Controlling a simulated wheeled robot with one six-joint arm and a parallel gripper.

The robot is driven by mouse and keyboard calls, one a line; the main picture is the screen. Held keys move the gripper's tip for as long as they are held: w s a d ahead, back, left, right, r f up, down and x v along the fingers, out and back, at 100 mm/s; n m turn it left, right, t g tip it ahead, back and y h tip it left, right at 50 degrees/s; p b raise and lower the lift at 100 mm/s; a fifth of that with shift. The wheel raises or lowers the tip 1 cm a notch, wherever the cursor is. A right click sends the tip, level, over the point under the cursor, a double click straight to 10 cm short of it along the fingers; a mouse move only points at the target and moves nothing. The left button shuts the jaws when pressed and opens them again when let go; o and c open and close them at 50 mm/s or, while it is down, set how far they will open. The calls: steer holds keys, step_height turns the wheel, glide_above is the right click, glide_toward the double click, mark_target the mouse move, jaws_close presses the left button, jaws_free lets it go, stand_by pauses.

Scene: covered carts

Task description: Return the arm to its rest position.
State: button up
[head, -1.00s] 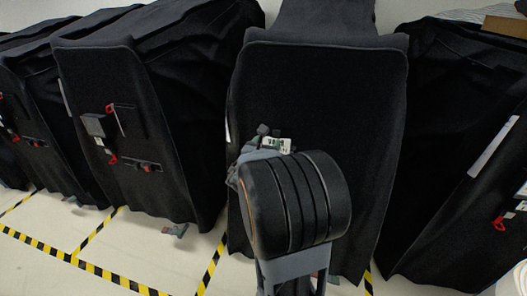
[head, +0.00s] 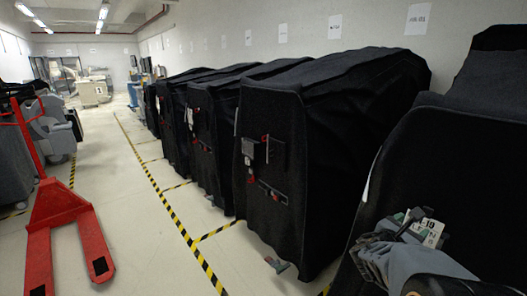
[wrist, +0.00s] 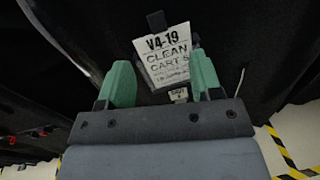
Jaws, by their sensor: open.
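My gripper (wrist: 163,82) is open in the wrist view, its two green fingers apart. A white tag (wrist: 167,55) reading "V4-19 CLEAN CARTS" shows between and beyond the fingers, in front of black cloth. I cannot tell its distance from the fingertips, and nothing is seen gripped. In the head view my gripper (head: 398,226) is at the lower right, close to the front of a black covered cart (head: 455,150). The tag (head: 428,232) shows beside it. My arm is partly cut off by the frame's edge.
Several black covered carts (head: 345,130) stand in a row along the right wall. A red pallet jack (head: 60,215) stands at the left. Yellow-black floor tape (head: 172,211) edges the cart bays. The pale floor aisle between is clear.

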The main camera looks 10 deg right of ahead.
steer(key=s+a+f+m+g+y+p, duration=0.2)
steer(key=s+a+f+m+g+y, duration=0.7)
steer(key=m, duration=0.8)
steer(key=a+r+m+t+y+p, duration=0.1)
steer(key=a+r+m+t+y, duration=0.1)
steer(key=a, duration=0.7)
steer(key=s+a+r+m+t+y+p, duration=0.1)
steer(key=a+r+m+t+y, duration=0.1)
steer(key=a+y, duration=0.3)
steer(key=a+r+m, duration=0.1)
steer(key=a, duration=0.3)
steer(key=shift+a+r+t+p, duration=0.15)
steer(key=shift+r+t+p, duration=0.15)
steer(key=shift+r+t, duration=0.1)
steer(key=shift+s+a+r, duration=0.1)
steer(key=shift+a+r, duration=0.1)
steer(key=shift+a, duration=0.15)
